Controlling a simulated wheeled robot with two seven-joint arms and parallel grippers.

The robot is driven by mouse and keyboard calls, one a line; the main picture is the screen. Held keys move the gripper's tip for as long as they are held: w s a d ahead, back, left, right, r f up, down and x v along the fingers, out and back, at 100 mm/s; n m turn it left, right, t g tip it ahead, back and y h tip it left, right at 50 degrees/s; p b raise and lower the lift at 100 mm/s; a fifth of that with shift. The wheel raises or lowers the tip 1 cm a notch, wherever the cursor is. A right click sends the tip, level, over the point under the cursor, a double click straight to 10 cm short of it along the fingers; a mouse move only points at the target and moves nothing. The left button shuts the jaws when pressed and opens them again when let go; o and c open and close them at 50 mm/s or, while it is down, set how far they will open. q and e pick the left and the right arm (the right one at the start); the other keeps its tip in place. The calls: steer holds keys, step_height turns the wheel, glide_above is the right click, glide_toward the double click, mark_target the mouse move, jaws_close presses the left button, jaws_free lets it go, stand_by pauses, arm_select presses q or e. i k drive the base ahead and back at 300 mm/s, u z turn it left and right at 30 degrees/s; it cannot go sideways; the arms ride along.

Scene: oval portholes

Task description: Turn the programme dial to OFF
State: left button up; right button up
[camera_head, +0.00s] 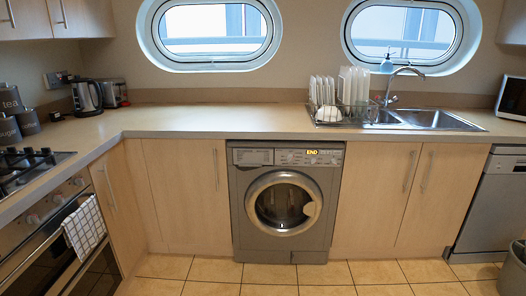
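A silver-grey washing machine (242,205) stands under the counter in the middle of the view. Its round door (284,203) looks shut, with dark glass. Neither of my grippers is in view.
The worktop (220,118) above the machine is mostly clear. A dish rack (343,112) with plates and a sink (430,119) are to the right. A hob (25,165) and oven are at the left. The tiled floor before the machine is free.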

mark_target(290, 157)
steer(key=u, duration=0.15)
steer(key=i, duration=2.25)
steer(key=u, duration=0.1)
